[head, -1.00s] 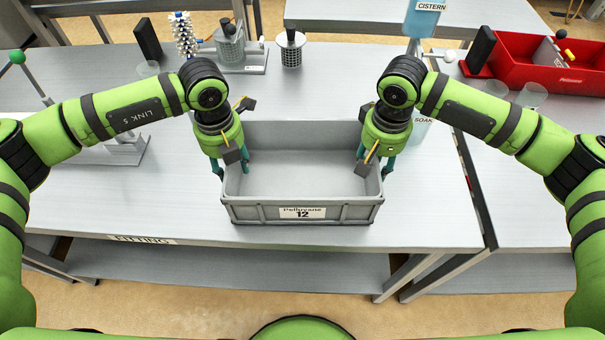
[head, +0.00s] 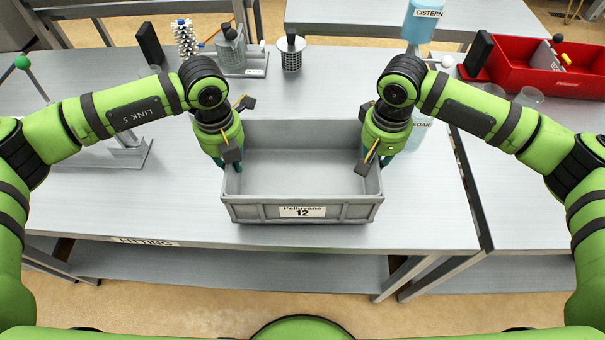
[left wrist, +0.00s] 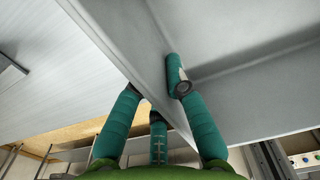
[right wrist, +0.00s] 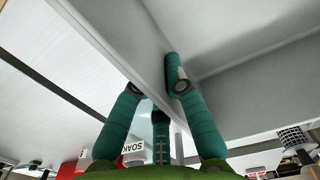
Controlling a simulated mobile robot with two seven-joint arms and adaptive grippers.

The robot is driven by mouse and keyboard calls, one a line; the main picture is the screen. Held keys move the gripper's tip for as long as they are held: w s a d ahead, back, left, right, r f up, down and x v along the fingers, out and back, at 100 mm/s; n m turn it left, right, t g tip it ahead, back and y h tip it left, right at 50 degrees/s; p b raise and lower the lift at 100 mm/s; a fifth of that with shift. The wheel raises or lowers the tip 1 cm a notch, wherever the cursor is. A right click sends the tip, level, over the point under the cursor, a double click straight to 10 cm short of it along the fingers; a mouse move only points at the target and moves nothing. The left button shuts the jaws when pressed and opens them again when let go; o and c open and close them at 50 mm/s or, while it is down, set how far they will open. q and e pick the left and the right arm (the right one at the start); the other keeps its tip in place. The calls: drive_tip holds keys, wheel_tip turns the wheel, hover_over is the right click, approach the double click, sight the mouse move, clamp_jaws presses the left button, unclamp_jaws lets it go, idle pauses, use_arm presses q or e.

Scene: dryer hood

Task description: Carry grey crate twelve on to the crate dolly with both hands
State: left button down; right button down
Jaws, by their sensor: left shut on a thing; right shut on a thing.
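The grey crate (head: 304,172), labelled 12 on its front, is upright and empty over the near part of the bench. My left gripper (head: 228,164) is shut on its left end wall. My right gripper (head: 378,162) is shut on its right end wall. In the left wrist view the crate's wall (left wrist: 128,40) runs between the teal fingers (left wrist: 150,88). The right wrist view shows the same hold on the wall (right wrist: 120,50) by the other fingers (right wrist: 150,85). Any gap under the crate is hard to see. No crate dolly is in view.
The bench (head: 110,205) is clear around the crate's front. A wire cup (head: 290,54), a bottle brush (head: 184,38) and a stand (head: 24,63) are behind and left. A red bin (head: 530,70) and clear cups (head: 529,96) stand right, with a blue cistern (head: 421,22) behind.

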wheel_tip(320, 180, up, 4)
drive_tip(key=shift+f+p, duration=0.25)
drive_tip(key=shift+p, duration=1)
drive_tip(key=shift+f, duration=0.1)
drive_tip(key=shift+s, duration=0.1)
